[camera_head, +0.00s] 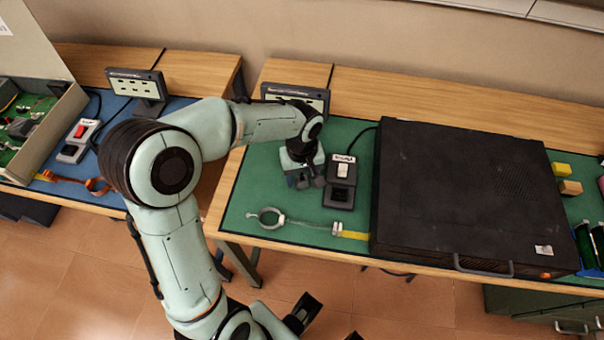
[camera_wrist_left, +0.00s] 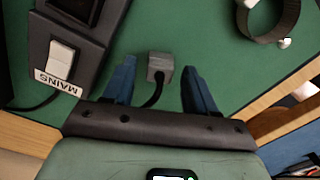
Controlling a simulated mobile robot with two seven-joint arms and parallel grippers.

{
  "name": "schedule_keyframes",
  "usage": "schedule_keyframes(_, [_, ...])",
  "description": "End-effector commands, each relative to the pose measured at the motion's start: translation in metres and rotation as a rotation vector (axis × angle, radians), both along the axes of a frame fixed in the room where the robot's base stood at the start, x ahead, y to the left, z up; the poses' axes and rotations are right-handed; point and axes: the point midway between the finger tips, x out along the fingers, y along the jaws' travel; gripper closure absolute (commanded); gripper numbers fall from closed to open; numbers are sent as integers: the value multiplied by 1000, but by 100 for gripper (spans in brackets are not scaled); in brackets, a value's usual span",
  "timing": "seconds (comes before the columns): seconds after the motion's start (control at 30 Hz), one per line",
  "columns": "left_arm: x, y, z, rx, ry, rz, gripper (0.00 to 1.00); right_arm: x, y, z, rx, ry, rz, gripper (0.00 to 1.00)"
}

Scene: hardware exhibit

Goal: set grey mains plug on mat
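The grey mains plug (camera_wrist_left: 160,66) is a small grey block with a black cable, seen in the left wrist view against the green mat (camera_wrist_left: 200,30). It lies between the two blue fingers of my left gripper (camera_wrist_left: 157,70), with a gap on each side. I cannot tell whether it rests on the mat. In the head view, my left gripper (camera_head: 305,180) points down over the mat (camera_head: 240,200) and hides the plug. The dark mains switch box (camera_head: 342,170) stands just right of the gripper. Dark parts at the bottom of the head view may be my right gripper.
A large black case (camera_head: 470,190) fills the mat's right side. A grey ring strap (camera_head: 268,217) and yellow strip (camera_head: 354,235) lie near the front edge. A small sign panel (camera_head: 318,98) stands behind. The mat's left part is clear.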

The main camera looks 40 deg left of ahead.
Motion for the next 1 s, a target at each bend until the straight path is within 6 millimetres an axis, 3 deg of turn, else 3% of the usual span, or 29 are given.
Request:
schedule_keyframes(0.33, [1, 0, 11, 1, -4, 0, 43, -1, 0, 4, 1, 4, 1, 57])
schedule_keyframes(0.7, [1, 0, 87, 0, -6, 1, 43, 2, 0, 15, 0, 1, 1, 57])
schedule_keyframes(1.0, [0, 0, 122, 0, -1, 0, 43, 4, 0, 21, 1, -2, 1, 57])
